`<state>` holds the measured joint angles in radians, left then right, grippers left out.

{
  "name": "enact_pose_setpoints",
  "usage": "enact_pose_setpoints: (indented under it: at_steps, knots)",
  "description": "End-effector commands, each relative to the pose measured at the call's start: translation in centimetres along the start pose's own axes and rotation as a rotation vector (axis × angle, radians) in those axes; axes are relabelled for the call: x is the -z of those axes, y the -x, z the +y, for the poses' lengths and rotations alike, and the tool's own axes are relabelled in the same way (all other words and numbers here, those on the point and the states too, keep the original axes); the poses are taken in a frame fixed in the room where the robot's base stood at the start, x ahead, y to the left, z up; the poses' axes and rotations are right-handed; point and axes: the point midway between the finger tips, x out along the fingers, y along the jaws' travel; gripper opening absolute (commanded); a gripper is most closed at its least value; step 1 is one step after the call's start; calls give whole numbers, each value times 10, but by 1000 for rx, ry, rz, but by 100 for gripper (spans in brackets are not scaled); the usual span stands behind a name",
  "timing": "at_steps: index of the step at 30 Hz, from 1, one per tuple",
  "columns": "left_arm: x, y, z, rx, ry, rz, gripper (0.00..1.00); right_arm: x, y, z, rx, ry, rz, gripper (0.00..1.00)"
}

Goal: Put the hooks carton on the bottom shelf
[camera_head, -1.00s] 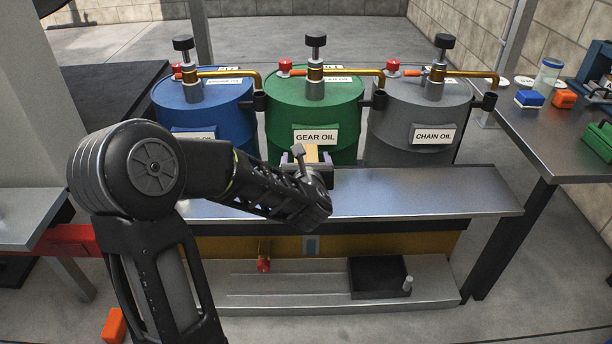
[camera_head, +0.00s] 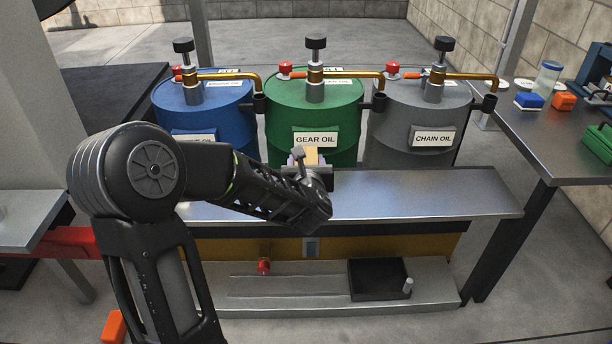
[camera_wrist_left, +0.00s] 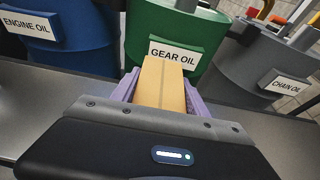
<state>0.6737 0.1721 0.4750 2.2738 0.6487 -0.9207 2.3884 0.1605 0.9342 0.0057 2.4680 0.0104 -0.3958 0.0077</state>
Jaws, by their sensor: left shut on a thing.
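My left gripper (camera_head: 307,159) reaches over the metal bench in front of the green gear oil drum. It is shut on a tan cardboard carton, which I take for the hooks carton (camera_wrist_left: 161,83); no label on it can be read. In the left wrist view the carton sits between the purple fingers. In the head view the carton (camera_head: 311,154) is partly hidden by the gripper. The bottom shelf (camera_head: 290,288) is the low metal deck under the bench. My right gripper is out of view.
Blue, green (camera_head: 325,112) and grey (camera_head: 410,112) drums stand behind the bench (camera_head: 430,195), with brass taps above. The bottom shelf holds a black tray (camera_head: 352,283) at the right and a red item (camera_head: 264,266) at the back. Its middle is clear.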

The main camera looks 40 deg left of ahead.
Motion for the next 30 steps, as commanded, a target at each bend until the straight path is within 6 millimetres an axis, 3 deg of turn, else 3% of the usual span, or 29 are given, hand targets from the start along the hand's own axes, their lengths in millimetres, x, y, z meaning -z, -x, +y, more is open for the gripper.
enact_pose_setpoints:
  at_steps: [15,23,30]
  knots:
    - [-1,0,0,0,0,-2,0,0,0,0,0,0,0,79]
    - [-5,1,0,0,0,-3,0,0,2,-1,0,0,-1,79]
    - [-38,11,0,0,0,-6,0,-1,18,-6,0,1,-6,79]
